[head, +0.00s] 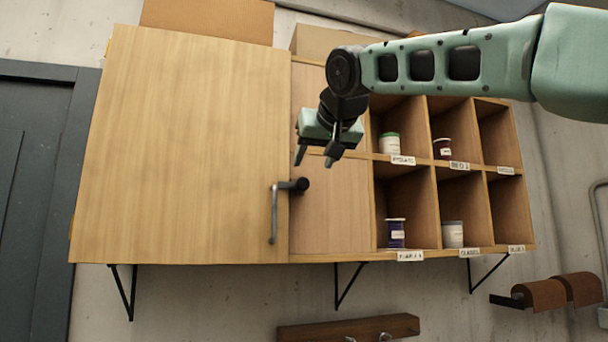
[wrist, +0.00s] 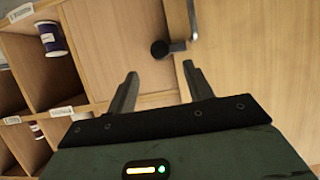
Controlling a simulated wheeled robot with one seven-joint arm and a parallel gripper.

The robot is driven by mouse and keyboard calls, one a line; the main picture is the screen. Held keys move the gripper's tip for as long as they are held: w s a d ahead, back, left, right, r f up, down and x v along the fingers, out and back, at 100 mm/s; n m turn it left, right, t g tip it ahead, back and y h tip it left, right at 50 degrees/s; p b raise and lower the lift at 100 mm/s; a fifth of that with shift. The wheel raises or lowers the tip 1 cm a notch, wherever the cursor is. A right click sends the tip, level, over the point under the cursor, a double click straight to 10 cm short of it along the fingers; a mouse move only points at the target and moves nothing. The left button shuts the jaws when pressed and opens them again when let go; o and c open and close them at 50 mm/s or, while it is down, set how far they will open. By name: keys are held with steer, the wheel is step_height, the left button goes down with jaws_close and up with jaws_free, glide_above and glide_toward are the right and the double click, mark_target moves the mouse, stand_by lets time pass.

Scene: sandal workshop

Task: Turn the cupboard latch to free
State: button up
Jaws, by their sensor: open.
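The cupboard door (head: 180,150) is a shut pale wood panel at the left of the wall cupboard. The latch (head: 273,218) sits at the door's right edge: a dark round knob and a grey bar that hangs straight down over the door. In the wrist view the latch knob (wrist: 160,49) lies just beyond my fingertips, with its bar running off the top edge. My gripper (head: 316,157) is open and empty, above and right of the latch, pointing down. Its spread fingers (wrist: 160,70) also show in the wrist view, apart from the latch.
Open cubbies (head: 404,205) with labelled edges and several small tubs, such as a purple one (head: 395,233), stand right of the latch. Boxes (head: 208,20) rest on top of the cupboard. Below are black brackets (head: 345,287) and a wooden rail (head: 348,328). The wall space left of the rail is clear.

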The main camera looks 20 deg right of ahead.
mark_target(303, 182)
steer(key=p+x, duration=0.2)
steer(key=x, duration=0.6)
steer(key=shift+w+f+p, duration=0.15)
steer(key=shift+w+p, duration=0.1)
steer(key=shift+p, duration=0.15)
steer(key=c, duration=1)
